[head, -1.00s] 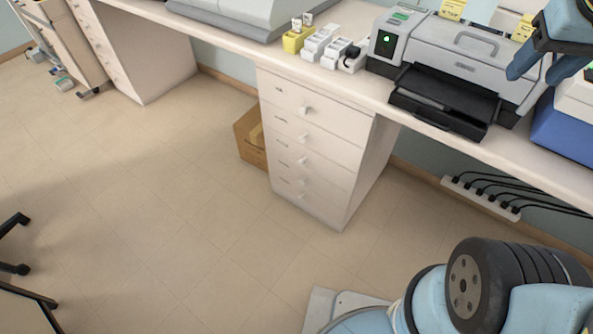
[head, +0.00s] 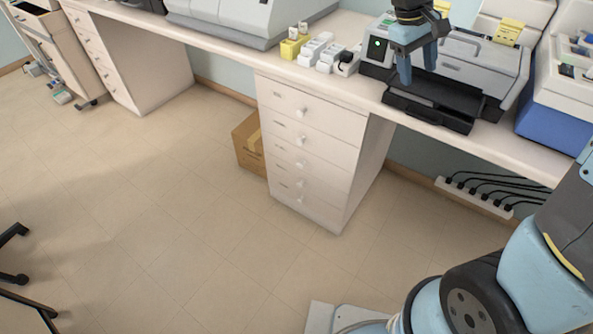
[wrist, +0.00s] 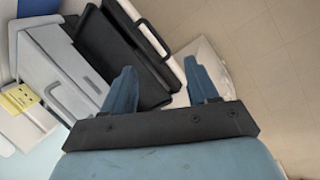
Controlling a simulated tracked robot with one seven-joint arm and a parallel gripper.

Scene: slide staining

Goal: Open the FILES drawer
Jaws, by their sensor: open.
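A white drawer unit (head: 310,150) stands under the bench, with several drawers, each with a small round knob and a small label too small to read. I cannot tell which one is the FILES drawer. All its drawers look closed. A second white drawer unit (head: 105,62) stands further left, also closed. My gripper (head: 422,76) is open and empty, fingers pointing down, in front of and over the printer, above and right of the nearer drawer unit. In the wrist view the fingers (wrist: 162,70) are apart with nothing between them.
The grey printer (head: 475,65) has a black output tray (head: 430,108) at the bench edge. Small white and yellow boxes (head: 310,48) sit left of it. A cardboard box (head: 249,146) stands on the floor beside the drawers. The floor (head: 170,210) in front is clear.

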